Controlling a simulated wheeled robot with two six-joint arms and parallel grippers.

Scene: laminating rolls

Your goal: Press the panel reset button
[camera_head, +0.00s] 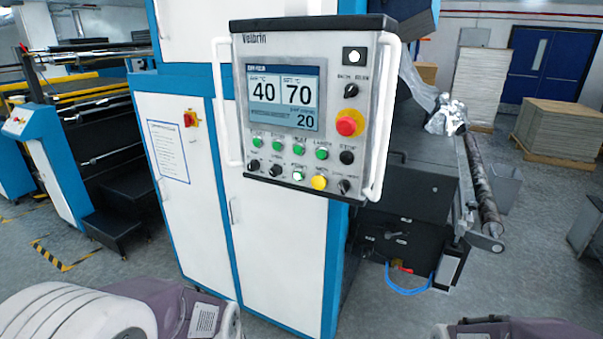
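The control panel (310,104) is a grey box with white side handles, mounted on the white and blue machine cabinet. Its screen (284,94) shows 40, 70 and 20. Below the screen is a row of green buttons (299,149) with a black one at the right end. A red mushroom button (349,122) on a yellow base is at the right. The labels are too small to tell which is reset. Neither gripper shows; nothing touches the panel.
My arm links show along the bottom edge. The cabinet (265,233) stands behind the panel. A roller (480,185) and dark machine parts are at the right. Another machine is at the left. The space before the panel is clear.

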